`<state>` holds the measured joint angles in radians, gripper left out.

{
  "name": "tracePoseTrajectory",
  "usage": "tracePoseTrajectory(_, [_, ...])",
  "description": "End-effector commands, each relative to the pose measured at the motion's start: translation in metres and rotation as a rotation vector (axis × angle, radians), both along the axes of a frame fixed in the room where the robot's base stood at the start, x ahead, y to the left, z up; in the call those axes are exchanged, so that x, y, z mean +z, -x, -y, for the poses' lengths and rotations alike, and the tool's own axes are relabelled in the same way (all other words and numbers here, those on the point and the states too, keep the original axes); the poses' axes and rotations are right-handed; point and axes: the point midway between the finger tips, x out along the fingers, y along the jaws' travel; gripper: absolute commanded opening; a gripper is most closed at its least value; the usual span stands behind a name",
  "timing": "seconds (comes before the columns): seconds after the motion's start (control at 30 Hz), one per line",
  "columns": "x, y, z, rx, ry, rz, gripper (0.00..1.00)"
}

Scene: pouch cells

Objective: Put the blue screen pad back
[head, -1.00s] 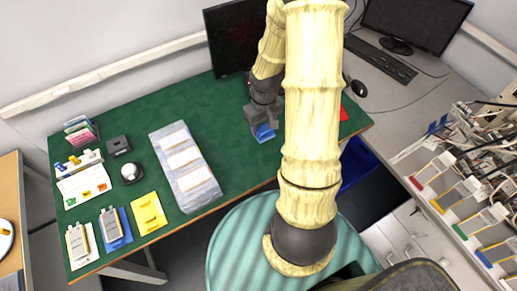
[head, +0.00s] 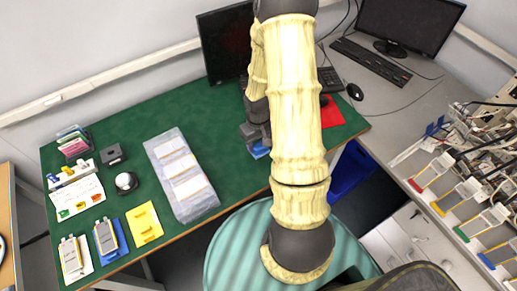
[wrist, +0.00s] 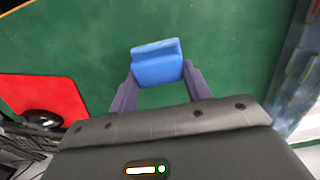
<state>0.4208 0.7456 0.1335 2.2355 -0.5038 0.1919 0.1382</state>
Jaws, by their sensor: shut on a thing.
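The blue screen pad (wrist: 157,65) is a small blue block with a raised lip, held between the two fingers of my gripper (wrist: 158,80) in the wrist view. My gripper is shut on it, above the green mat (wrist: 230,40). In the head view my gripper (head: 257,140) is over the middle of the mat, right of the clear tray. Only a sliver of the blue pad (head: 260,151) shows there, beneath the gripper; the rest is hidden. I cannot tell how high it is held.
A clear tray (head: 208,205) of pale pouches lies left of my gripper. A red pad (head: 332,112) lies right, beside a black round thing. Farther left are a yellow plate (head: 144,223), a blue plate (head: 121,240) and a colour stand (head: 70,170). A monitor (head: 226,42) stands behind.

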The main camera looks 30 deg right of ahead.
Motion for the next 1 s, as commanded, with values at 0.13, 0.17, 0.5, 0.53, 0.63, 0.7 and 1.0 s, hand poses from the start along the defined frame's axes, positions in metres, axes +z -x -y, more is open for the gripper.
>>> tracePoseTrajectory(0.13, [0.001, 0.0, 0.0, 0.0, 0.0, 0.001, 0.24])
tracePoseTrajectory(0.17, [0.001, 0.0, 0.0, 0.0, 0.0, 0.001, 0.24])
tracePoseTrajectory(0.5, [-0.033, 0.001, 0.001, -0.002, -0.001, -0.003, 0.24])
tracePoseTrajectory(0.53, [-0.036, 0.001, 0.001, -0.001, 0.0, -0.003, 0.24])
tracePoseTrajectory(0.63, [-0.041, 0.0, 0.001, -0.001, 0.0, 0.0, 0.24])
tracePoseTrajectory(0.7, [-0.041, 0.0, 0.0, -0.001, 0.0, 0.001, 0.24])
tracePoseTrajectory(1.0, [-0.041, 0.0, 0.0, -0.001, 0.0, 0.0, 0.76])
